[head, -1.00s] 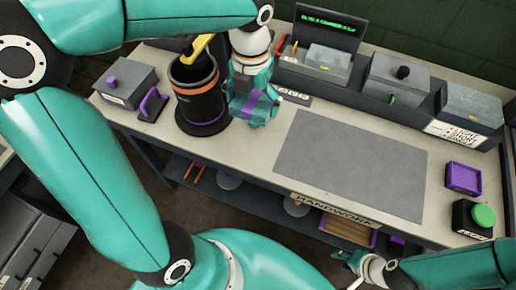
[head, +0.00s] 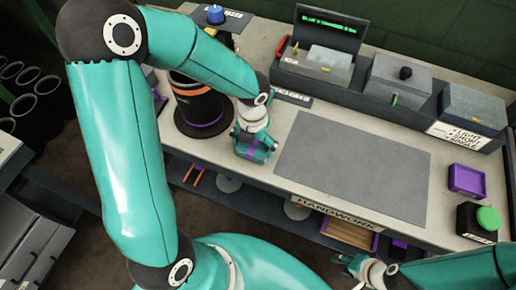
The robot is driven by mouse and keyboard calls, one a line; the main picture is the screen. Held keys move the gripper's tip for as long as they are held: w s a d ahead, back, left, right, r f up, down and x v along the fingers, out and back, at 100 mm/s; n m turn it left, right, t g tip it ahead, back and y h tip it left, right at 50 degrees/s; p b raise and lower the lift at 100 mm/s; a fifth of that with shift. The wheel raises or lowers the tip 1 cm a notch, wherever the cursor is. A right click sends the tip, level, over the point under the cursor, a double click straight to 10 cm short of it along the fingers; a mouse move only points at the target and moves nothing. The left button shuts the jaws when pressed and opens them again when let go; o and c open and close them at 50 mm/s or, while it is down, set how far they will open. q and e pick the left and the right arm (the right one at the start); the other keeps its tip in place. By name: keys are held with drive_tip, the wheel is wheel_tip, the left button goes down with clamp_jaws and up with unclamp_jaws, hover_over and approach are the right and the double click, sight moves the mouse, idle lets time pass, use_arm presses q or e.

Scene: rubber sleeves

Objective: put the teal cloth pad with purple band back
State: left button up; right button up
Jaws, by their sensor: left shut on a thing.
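My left gripper (head: 250,143) is shut on the teal cloth pad with purple band (head: 257,153), above the front part of the bench. The pad hangs just right of a black cylinder, and the gripper covers part of it. I cannot tell whether the pad touches the bench. My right gripper (head: 350,265) is low at the front, away from the bench objects; it is too small to tell whether its fingers are apart.
The black cylinder (head: 203,108) with orange and purple rings stands left of the pad. A grey mat (head: 355,165) lies bare on the bench. Grey boxes (head: 395,82) line the back. A purple tray (head: 466,179) and a green-topped block (head: 487,218) stand at right.

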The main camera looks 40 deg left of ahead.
sight(254, 145)
use_arm(q)
drive_tip(key=shift+f, duration=0.4)
drive_tip(key=shift+f, duration=0.1)
drive_tip(key=o, duration=0.8)
drive_tip(key=shift+c, duration=0.2)
drive_tip(key=shift+r, duration=0.25)
wheel_tip(254, 145, up, 12)
drive_tip(key=p, duration=0.1)
